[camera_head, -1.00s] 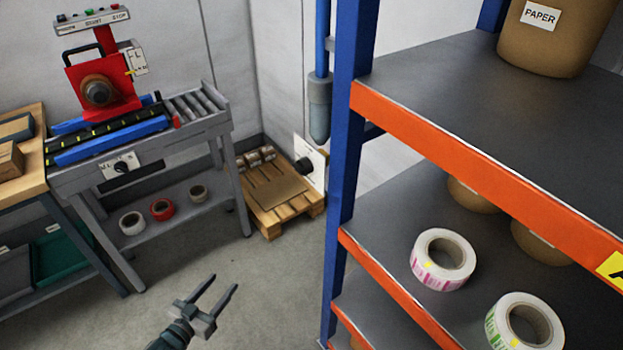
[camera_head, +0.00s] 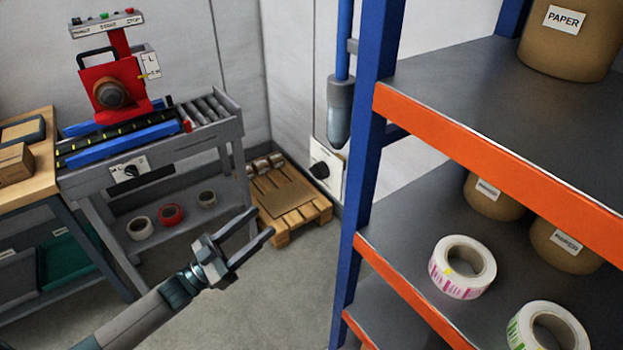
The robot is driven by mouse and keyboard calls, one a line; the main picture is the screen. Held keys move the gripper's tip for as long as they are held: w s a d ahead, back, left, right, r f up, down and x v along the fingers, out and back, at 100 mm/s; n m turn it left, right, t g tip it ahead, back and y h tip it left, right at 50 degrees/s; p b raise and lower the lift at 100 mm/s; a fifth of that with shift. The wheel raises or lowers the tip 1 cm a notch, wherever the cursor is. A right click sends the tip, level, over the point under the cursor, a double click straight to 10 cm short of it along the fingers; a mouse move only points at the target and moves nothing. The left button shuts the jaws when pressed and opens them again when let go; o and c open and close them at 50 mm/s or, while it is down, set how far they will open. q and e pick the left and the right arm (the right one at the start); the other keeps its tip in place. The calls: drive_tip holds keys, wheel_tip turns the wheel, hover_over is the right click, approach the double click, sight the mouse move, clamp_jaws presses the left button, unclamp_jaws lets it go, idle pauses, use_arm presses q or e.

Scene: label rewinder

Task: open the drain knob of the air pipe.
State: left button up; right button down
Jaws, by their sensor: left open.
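The blue air pipe (camera_head: 345,40) runs down the back wall and ends in a grey rounded bowl (camera_head: 340,112). Just below and left of the bowl, a black knob (camera_head: 320,170) sits on a white plate (camera_head: 333,185) low on the wall. The blue shelf post stands close to the plate's right side. My left gripper (camera_head: 262,222) is open and empty, its two fingers pointing up and right. In the picture it is below and left of the knob, clearly apart from it. My right gripper is not in view.
A wooden pallet (camera_head: 290,205) lies on the floor below the knob. A blue and orange shelf rack (camera_head: 480,150) with label rolls and paper drums fills the right. The red rewinder (camera_head: 110,85) stands on a grey bench (camera_head: 165,150) with another black knob (camera_head: 131,172).

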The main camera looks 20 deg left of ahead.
sight(315, 176)
use_arm(q)
drive_tip(key=p+x, duration=0.6)
drive_tip(key=x, duration=0.9)
drive_tip(key=shift+w+d+r, duration=0.1)
drive_tip(key=shift+w, duration=0.1)
drive_tip(key=shift+x, duration=0.75)
drive_tip(key=c, duration=1.1)
drive_tip(key=shift+o, duration=0.3)
